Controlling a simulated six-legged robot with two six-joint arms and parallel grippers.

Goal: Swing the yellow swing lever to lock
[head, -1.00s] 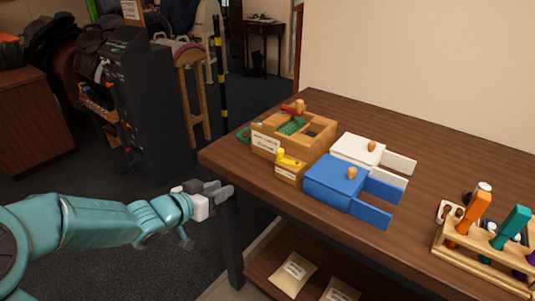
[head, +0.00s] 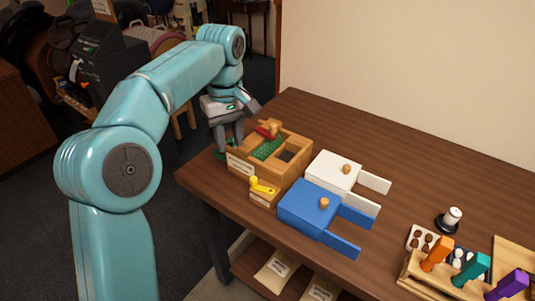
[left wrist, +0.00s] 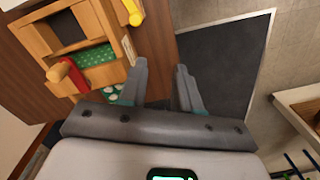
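The yellow swing lever (head: 262,186) sits on a small wooden block (head: 262,198) at the table's front left. The lever also shows at the top of the left wrist view (left wrist: 133,12). My left gripper (head: 228,145) points down at the left end of the larger wooden box, behind the lever and apart from it. In the left wrist view its two fingers (left wrist: 162,78) are apart with nothing between them. My right gripper is in neither view.
The labelled wooden box (head: 297,147) holds a green piece (head: 267,147) and a red-and-wood handle (head: 268,130). White (head: 332,172) and blue (head: 309,205) boxes with side panels stand to its right. A tool rack (head: 440,280) is at front right. The back of the table is clear.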

